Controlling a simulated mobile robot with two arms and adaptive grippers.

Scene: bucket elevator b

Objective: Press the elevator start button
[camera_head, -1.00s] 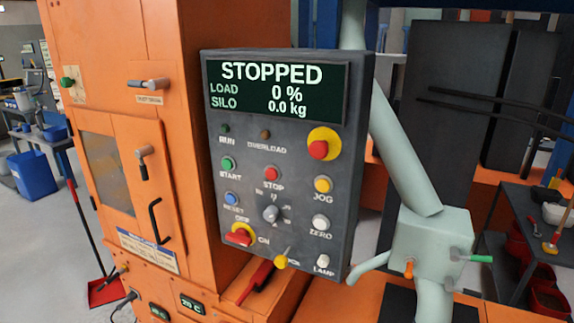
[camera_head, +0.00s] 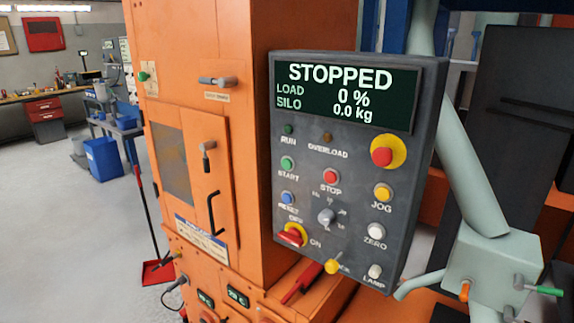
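The grey control panel (camera_head: 262,150) stands on the right side of the orange elevator housing. The green start button (camera_head: 287,163) is on its left side, under the RUN lamp (camera_head: 288,130) and above the blue reset button (camera_head: 287,198). The red stop button (camera_head: 331,176) is to its right. The display (camera_head: 345,95) reads STOPPED, load 0 %, silo 0.0 kg. Neither of my grippers is in view.
The orange housing (camera_head: 240,130) with door handles fills the middle left. A pale pipe and valve box (camera_head: 495,260) stand at the right. Open grey floor (camera_head: 80,225) lies at the left, with a blue bin (camera_head: 103,158) and a red dustpan (camera_head: 158,271).

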